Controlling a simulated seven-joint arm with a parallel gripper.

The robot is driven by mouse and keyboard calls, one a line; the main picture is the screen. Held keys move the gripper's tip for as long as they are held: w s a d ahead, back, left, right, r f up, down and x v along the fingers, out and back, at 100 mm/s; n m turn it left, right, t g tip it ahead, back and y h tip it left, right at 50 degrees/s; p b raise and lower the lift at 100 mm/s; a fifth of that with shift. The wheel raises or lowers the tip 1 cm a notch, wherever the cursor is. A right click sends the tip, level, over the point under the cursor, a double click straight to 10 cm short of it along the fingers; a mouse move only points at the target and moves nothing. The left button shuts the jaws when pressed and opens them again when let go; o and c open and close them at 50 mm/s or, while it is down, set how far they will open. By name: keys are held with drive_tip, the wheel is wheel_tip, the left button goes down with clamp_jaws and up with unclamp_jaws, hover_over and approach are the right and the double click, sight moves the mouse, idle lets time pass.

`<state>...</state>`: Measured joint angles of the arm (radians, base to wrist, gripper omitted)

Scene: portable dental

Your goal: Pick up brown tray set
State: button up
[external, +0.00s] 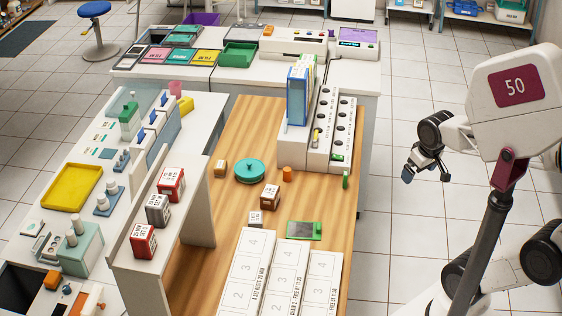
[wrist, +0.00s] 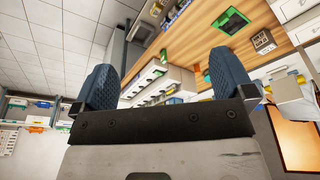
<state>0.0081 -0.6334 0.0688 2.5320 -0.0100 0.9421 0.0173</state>
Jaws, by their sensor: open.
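No object is clearly readable as a brown tray set. My gripper (external: 426,172) is open and empty, in the air right of the table and apart from everything. Its two blue-grey fingers also show wide apart in the wrist view (wrist: 165,78).
The wooden table (external: 232,140) also bears a teal lid (external: 250,170), an orange cup (external: 287,174), a green tray (external: 304,230) and numbered white panels (external: 283,275). A white rack with blue binders (external: 298,95) stands at its back right. A raised shelf (external: 137,250) bounds the left.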

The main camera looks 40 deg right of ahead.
drive_tip(key=shift+a, duration=0.1)
drive_tip(key=m+t+y, duration=0.5)
drive_tip(key=m+y, duration=0.6)
drive_tip(key=m, duration=1)
hover_over(277, 197)
drive_tip(key=s+d, duration=0.2)
drive_tip(key=s, duration=0.7)
wheel_tip(277, 197, down, 17)
drive_tip(key=w+f+m+t+h, duration=0.1)
drive_tip(key=w+f+m, duration=0.1)
drive_tip(key=f, duration=0.1)
drive_tip(key=w+f+m+t, duration=0.1)
drive_tip(key=f+m, duration=0.1)
drive_tip(key=f, duration=0.2)
drive_tip(key=w+d+f+m+t+h, duration=0.1)
drive_tip(key=w+f+m, duration=0.1)
drive_tip(key=f+m, duration=0.1)
drive_tip(key=shift+w+f+h, duration=0.3)
drive_tip(key=shift+f, duration=0.25)
drive_tip(key=shift+x, duration=1.3)
drive_tip(key=shift+x, duration=2.6)
